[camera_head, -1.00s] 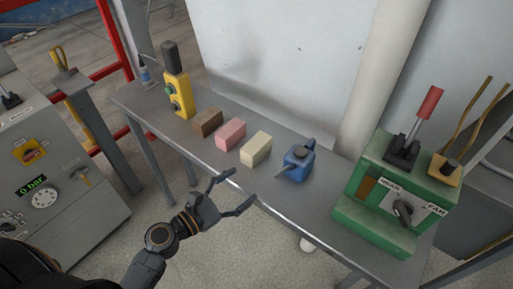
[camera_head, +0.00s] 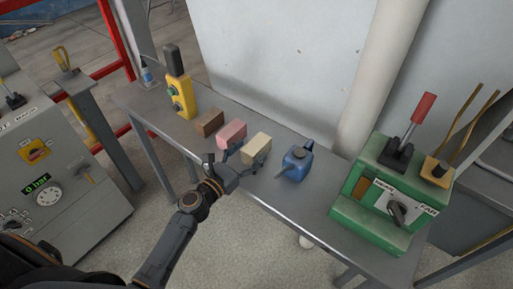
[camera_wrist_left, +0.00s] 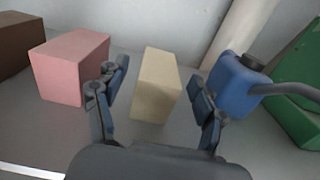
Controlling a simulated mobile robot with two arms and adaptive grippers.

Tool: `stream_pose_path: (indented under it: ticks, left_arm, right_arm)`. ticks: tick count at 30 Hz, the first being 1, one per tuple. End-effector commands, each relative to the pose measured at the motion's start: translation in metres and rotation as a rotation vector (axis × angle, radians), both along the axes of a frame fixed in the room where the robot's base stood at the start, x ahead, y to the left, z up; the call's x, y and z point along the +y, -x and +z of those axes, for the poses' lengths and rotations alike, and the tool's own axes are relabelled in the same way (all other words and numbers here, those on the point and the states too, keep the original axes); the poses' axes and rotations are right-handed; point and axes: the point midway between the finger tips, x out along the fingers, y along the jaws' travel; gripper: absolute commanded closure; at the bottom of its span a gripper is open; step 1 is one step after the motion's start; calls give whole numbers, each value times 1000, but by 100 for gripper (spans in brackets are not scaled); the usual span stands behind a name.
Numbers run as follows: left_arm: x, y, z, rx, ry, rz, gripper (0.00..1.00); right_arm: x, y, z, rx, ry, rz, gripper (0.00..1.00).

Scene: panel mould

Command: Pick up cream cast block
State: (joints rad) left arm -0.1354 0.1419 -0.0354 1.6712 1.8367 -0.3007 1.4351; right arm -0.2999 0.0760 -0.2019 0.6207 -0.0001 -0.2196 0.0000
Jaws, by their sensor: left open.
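The cream cast block (camera_head: 257,147) lies on the grey bench between a pink block and a blue can. In the left wrist view the cream block (camera_wrist_left: 157,84) stands ahead between the two open fingers, with a visible gap to the right finger. My left gripper (camera_head: 244,158) is open, at the block's near side, and partly covers its lower front in the head view. In the wrist view the left gripper (camera_wrist_left: 160,112) holds nothing. My right gripper is not in view.
The pink block (camera_head: 231,133) is close to the left finger, with a brown block (camera_head: 207,122) beyond it. The blue can (camera_head: 296,161) is close on the right.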

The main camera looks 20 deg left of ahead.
Motion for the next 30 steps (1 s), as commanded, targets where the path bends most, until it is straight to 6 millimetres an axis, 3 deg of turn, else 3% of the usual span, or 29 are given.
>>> stream_pose_path:
  ticks: [6,16,26,30]
  left_arm:
    - [-11,-31,1,-2,2,-2,30]
    - [-13,-37,-1,-1,-1,-2,30]
    - [-13,-37,-1,0,-1,-1,97]
    - [-12,-37,0,-2,0,-1,100]
  right_arm:
    - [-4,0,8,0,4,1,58]
    - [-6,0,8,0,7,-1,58]
    - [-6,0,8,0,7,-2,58]
    - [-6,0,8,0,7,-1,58]
